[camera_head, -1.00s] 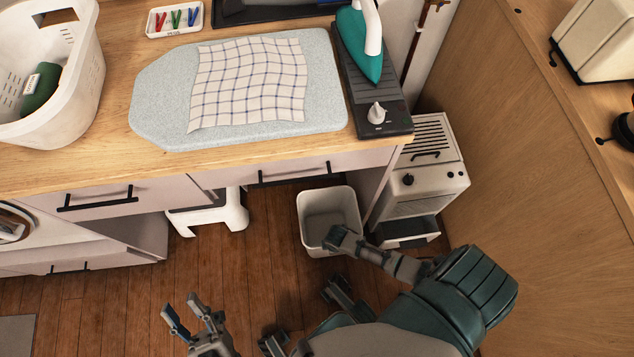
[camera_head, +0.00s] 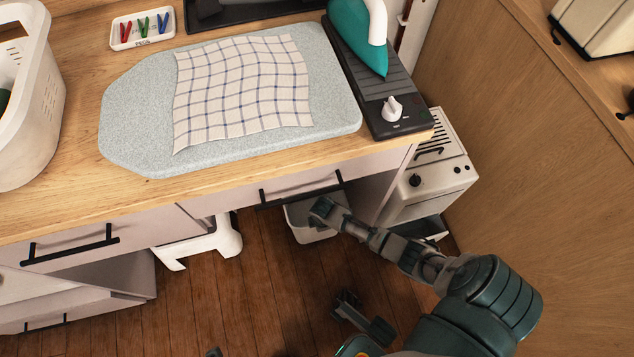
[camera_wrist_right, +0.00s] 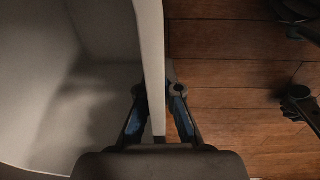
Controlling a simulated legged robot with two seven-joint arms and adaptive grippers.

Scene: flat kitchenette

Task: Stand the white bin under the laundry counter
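The white bin (camera_head: 312,232) stands on the wooden floor, partly under the counter (camera_head: 150,205). The counter's front edge and drawer hide its far part. My right gripper (camera_head: 322,210) is at the bin's near right rim. In the right wrist view, the fingers of my right gripper (camera_wrist_right: 158,92) lie on both sides of the bin's wall (camera_wrist_right: 152,60), closed on it. The bin's inside shows empty on the left there.
A white stool (camera_head: 205,243) stands under the counter, left of the bin. A white heater-like unit (camera_head: 432,180) stands to the right, near the wooden side panel (camera_head: 510,130). An iron (camera_head: 360,35) and checked cloth (camera_head: 243,90) are on top. Floor in front is open.

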